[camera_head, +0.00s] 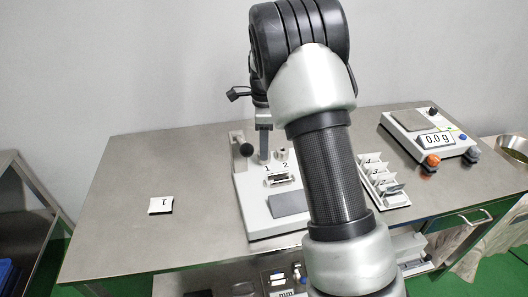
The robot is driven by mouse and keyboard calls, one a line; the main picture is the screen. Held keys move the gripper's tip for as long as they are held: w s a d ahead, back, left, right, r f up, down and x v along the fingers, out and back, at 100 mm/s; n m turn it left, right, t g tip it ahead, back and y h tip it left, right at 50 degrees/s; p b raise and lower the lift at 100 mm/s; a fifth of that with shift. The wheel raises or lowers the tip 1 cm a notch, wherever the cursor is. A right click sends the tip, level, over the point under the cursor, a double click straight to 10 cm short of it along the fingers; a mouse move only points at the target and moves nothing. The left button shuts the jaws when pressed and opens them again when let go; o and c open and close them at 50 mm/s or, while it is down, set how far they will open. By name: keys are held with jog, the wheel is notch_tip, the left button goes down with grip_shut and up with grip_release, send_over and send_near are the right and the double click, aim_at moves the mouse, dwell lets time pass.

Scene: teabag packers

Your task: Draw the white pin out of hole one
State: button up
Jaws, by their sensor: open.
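A pale machine (248,200) stands on the steel table, with the labels 1 and 2 on its top. My gripper (264,150) points down at its back part, just behind label 1. Its fingers are small and mostly seen from behind my arm; it is open. I cannot make out the white pin in hole one; my gripper covers that spot. A short pale peg (283,153) stands by label 2. I cannot tell whether my fingers are around a pin or touching one.
A black knob (246,150) stands left of my gripper. A white rack (377,178) and a scale reading 0.0 g (412,124) are to the right. A small card (160,205) lies left. The left tabletop is mostly clear. My arm hides the machine's right side.

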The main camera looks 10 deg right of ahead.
grip_shut()
jog(key=shift+r, duration=0.1)
notch_tip(320, 180, up, 10)
jog(key=p, duration=0.2)
jog(key=shift+p, duration=0.4)
